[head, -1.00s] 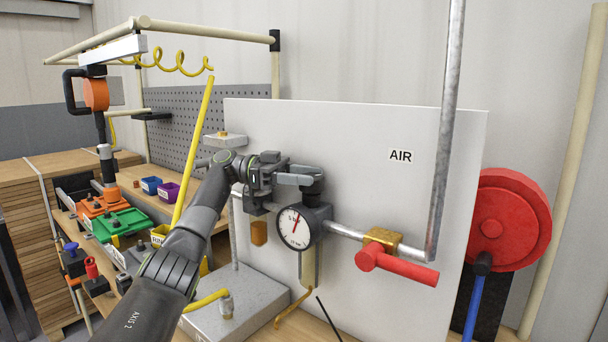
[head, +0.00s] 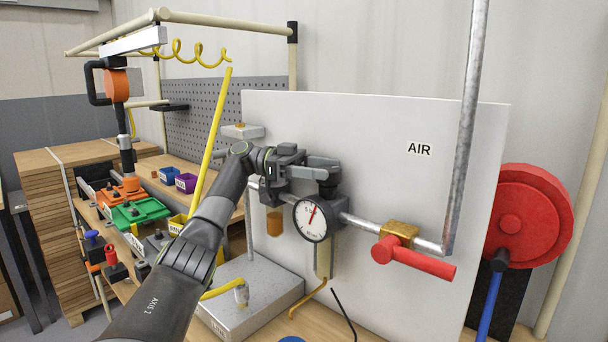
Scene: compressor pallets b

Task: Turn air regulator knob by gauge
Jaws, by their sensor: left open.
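The air regulator's round white gauge (head: 311,219) with a red needle sits on the metal pipe in front of the white AIR panel (head: 375,130). The regulator's dark knob (head: 328,189) is directly above the gauge, partly covered by my gripper. My left gripper (head: 325,171) reaches in from the left with its fingers at the knob, open. Whether the fingers touch the knob is hard to tell. An amber filter bowl (head: 275,222) hangs left of the gauge. My right gripper is not in view.
A red-handled valve (head: 415,260) with a brass body is on the pipe to the right. A red hose reel (head: 525,217) stands further right. A grey metal block (head: 250,295) with a yellow hose is below.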

